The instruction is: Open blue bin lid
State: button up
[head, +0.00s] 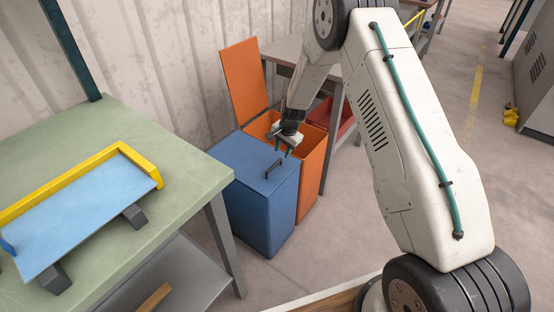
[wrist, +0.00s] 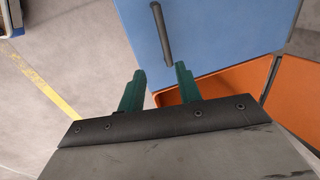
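The blue bin (head: 252,195) stands on the floor between the green workbench and the orange bin. Its blue lid (head: 255,160) is shut, with a dark bar handle (head: 275,168) on top near the right side. In the wrist view, the lid (wrist: 215,35) fills the upper middle and the handle (wrist: 162,34) lies just beyond my fingertips. My gripper (head: 288,148) is above the lid's right edge, close to the handle. In the wrist view, the two green fingers of my gripper (wrist: 160,72) are apart, with nothing between them. I cannot tell its exact height above the lid.
The orange bin (head: 312,170), right beside the blue one, has its lid (head: 243,78) standing up. A red bin (head: 345,120) is behind it. The green workbench (head: 190,165) at left carries a blue panel with a yellow edge (head: 75,180). Floor in front is clear.

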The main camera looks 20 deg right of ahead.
aim_at(274, 165)
jog(key=a+f, duration=0.1)
jog(key=f, duration=0.1)
jog(key=a+f, duration=0.1)
jog(key=f, duration=0.1)
jog(key=w+a+f, duration=0.1)
jog(key=f, duration=0.1)
jog(key=shift+f, duration=0.1)
jog(key=shift+w+f, duration=0.1)
jog(key=shift+f, duration=0.35)
jog(key=shift+c, duration=0.3)
